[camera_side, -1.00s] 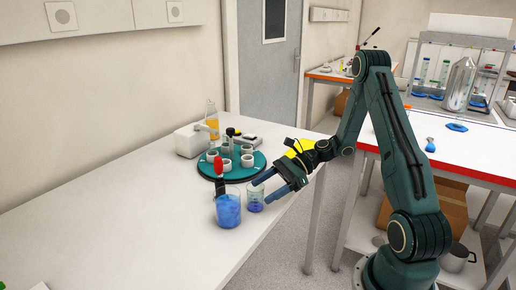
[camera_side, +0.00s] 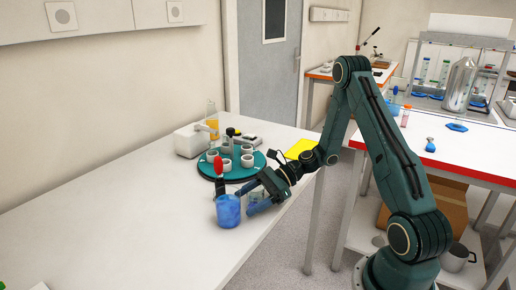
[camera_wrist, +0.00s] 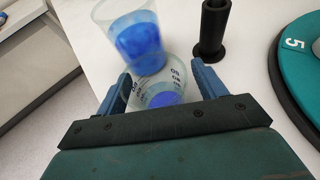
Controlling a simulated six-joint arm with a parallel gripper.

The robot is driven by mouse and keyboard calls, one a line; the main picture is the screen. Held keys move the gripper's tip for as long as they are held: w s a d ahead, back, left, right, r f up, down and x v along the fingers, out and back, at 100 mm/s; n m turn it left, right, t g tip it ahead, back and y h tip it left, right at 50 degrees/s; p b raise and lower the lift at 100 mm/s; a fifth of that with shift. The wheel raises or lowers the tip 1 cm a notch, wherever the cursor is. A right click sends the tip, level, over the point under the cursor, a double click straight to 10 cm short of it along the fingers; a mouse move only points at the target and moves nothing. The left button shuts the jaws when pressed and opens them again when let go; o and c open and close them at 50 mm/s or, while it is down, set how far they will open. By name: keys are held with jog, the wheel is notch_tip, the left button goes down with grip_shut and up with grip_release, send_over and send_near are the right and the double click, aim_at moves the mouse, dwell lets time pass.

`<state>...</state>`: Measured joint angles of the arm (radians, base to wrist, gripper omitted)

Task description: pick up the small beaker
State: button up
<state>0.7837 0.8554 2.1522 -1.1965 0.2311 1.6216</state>
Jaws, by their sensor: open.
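The small beaker (camera_wrist: 158,92) is clear with dark markings and a little blue liquid; it stands on the white bench. In the wrist view it is between the two blue fingers of my gripper (camera_wrist: 161,76), which are open with gaps beside it. In the side view my gripper (camera_side: 246,200) reaches in low from the right, and its fingers partly hide the small beaker (camera_side: 257,196). I cannot tell whether either finger touches it.
A larger beaker of blue liquid (camera_side: 228,212) stands close to the small one, just beyond it in the wrist view (camera_wrist: 137,42). A black stand (camera_wrist: 212,30) and a teal round rack (camera_side: 258,163) are nearby. The bench's left part (camera_side: 110,220) is clear.

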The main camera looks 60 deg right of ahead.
dwell(0.4)
jog(key=c, duration=1.1)
jog(key=shift+r, duration=0.2)
notch_tip(320, 180, up, 20)
jog(key=shift+f, duration=0.2)
jog(key=shift+r, duration=0.1)
dwell(0.5)
notch_tip(320, 180, up, 5)
send_over(250, 188)
jog(key=shift+a, duration=0.1)
dwell(0.5)
